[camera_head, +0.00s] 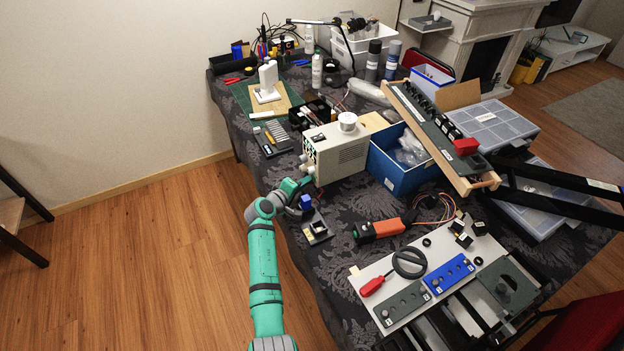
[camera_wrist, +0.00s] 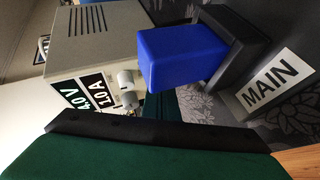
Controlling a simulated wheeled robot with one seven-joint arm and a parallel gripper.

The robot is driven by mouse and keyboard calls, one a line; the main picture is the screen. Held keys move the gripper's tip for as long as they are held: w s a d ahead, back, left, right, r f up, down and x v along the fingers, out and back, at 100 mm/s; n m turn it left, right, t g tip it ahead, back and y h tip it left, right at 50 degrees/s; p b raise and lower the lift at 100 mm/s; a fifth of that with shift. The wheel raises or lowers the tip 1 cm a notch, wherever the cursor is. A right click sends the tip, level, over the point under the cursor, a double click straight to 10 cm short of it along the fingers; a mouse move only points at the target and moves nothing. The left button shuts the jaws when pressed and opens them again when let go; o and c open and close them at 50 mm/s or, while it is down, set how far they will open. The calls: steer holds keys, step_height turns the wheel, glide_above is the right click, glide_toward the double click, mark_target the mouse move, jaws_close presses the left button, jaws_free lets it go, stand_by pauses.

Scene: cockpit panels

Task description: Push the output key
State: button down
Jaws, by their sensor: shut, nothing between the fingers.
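A beige power supply (camera_head: 345,157) stands at the table's left edge, its front facing left. In the wrist view the power supply (camera_wrist: 95,38) shows displays (camera_wrist: 88,93) reading 4.0 V and 1.0 A, with light grey knobs (camera_wrist: 127,88) beside them. I cannot make out the output key; the lower front is hidden by my gripper and the blue block. My gripper (camera_head: 307,181) is shut and empty, close to the lower front of the power supply; I cannot tell whether it touches. Its dark green and black body fills the bottom of the wrist view.
A blue switch block (camera_head: 305,201) on a dark base labelled MAIN stands just beside my gripper; it is large in the wrist view (camera_wrist: 180,55). An orange-red tool (camera_head: 380,229) and a blue bin (camera_head: 400,177) lie to the right. Floor (camera_head: 175,240) left of the table is clear.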

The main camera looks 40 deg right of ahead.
steer(key=shift+w+a, duration=0.25)
steer(key=shift+a, duration=0.4)
steer(key=shift+a, duration=0.1)
steer(key=shift+w+a, duration=0.2)
steer(key=shift+a, duration=0.6)
steer(key=shift+w+a, duration=0.2)
steer(key=shift+a, duration=0.55)
steer(key=shift+w+a, duration=0.2)
steer(key=shift+a, duration=0.6)
